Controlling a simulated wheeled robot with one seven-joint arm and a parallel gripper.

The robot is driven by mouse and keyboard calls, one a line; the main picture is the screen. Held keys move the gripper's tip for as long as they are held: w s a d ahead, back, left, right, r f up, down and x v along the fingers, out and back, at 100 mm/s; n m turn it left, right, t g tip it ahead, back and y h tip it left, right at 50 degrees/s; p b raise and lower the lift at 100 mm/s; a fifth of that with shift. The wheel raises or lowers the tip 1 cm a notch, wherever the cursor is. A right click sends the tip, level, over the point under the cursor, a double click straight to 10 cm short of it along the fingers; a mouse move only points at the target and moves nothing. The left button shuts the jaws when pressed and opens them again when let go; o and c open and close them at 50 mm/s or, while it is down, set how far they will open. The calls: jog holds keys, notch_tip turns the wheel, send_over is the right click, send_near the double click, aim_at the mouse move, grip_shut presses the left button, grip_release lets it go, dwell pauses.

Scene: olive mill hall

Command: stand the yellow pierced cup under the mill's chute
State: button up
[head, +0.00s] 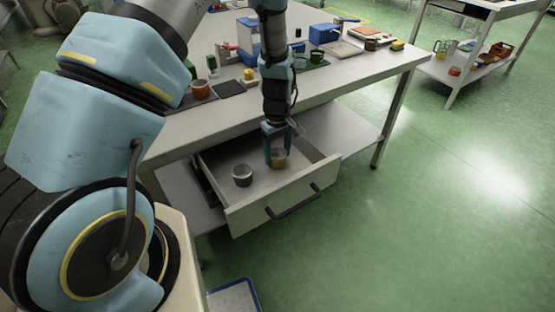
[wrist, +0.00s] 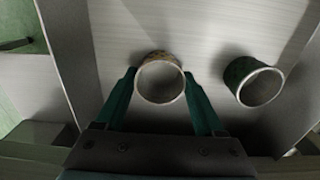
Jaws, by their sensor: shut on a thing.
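The yellow pierced cup (head: 278,158) is upright in the open drawer (head: 262,212) under the worktable. My gripper (head: 276,147) reaches down into the drawer and is shut on this cup, one finger on each side. In the wrist view the cup (wrist: 160,82) sits between the two green fingers, its open mouth facing the camera. Its piercings are too small to make out. On the table stand a blue-and-white device (head: 249,38) and a blue device with a lever (head: 324,34). I cannot tell which is the mill, and no chute shows clearly.
A dark cup (head: 242,175) stands left of the held cup in the drawer; it is on the right in the wrist view (wrist: 255,82). The drawer walls are close around. The tabletop (head: 345,68) holds an orange-brown cup (head: 200,89) and several other items.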

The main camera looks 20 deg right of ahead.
jog(key=shift+r, duration=0.1)
dwell(0.3)
notch_tip(320, 180, up, 6)
jog(key=p, duration=0.5)
jog(key=shift+r, duration=0.2)
